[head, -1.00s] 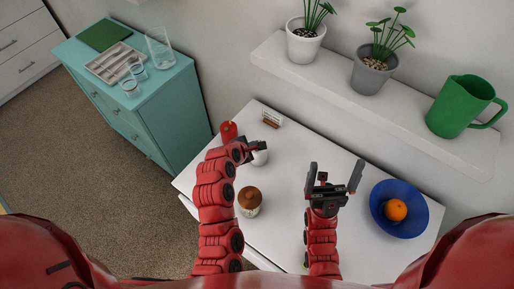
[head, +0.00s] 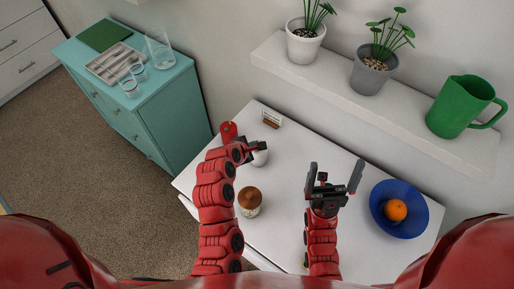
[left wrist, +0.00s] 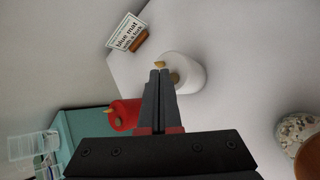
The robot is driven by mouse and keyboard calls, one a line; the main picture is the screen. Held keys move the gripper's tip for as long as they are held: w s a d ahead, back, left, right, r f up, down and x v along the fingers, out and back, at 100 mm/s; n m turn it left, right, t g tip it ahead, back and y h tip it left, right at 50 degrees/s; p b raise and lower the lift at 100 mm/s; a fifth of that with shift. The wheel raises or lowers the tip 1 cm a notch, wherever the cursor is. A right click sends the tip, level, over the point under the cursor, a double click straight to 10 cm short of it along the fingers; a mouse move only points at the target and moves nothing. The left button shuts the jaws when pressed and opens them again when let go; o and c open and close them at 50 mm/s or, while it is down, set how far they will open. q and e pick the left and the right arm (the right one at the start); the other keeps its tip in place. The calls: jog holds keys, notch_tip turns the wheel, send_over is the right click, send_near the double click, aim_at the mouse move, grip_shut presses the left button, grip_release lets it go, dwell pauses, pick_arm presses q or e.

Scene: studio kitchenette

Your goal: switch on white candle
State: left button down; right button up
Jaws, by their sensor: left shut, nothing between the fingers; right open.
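The white candle (head: 261,158) stands on the white table (head: 290,215), partly hidden behind my left gripper (head: 260,146) in the head view. In the left wrist view the white candle (left wrist: 190,74) lies just right of the fingertips (left wrist: 159,73), with tan bits at its near end and by the tips. My left gripper is shut and empty; I cannot tell whether it touches the candle. My right gripper (head: 335,172) is open and empty over the middle of the table. A red candle (head: 228,131) stands left of the white one.
A small sign on a wooden stand (head: 271,119) is at the table's back edge. A brown-lidded jar (head: 249,202) stands nearer me. A blue bowl (head: 414,224) with an orange (head: 396,210) is at right. A shelf (head: 390,103) overhangs behind; a teal cabinet (head: 172,103) stands left.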

pick_arm(q)
jog(key=shift+f, duration=0.1)
dwell(0.5)
jog(key=shift+f, duration=0.35)
jog(key=shift+f, duration=0.1)
dwell(0.4)
jog(key=shift+r+p, duration=0.3)
jog(key=shift+r, duration=0.3)
notch_tip(320, 180, up, 6)
jog(key=p, duration=0.4)
dwell(0.5)
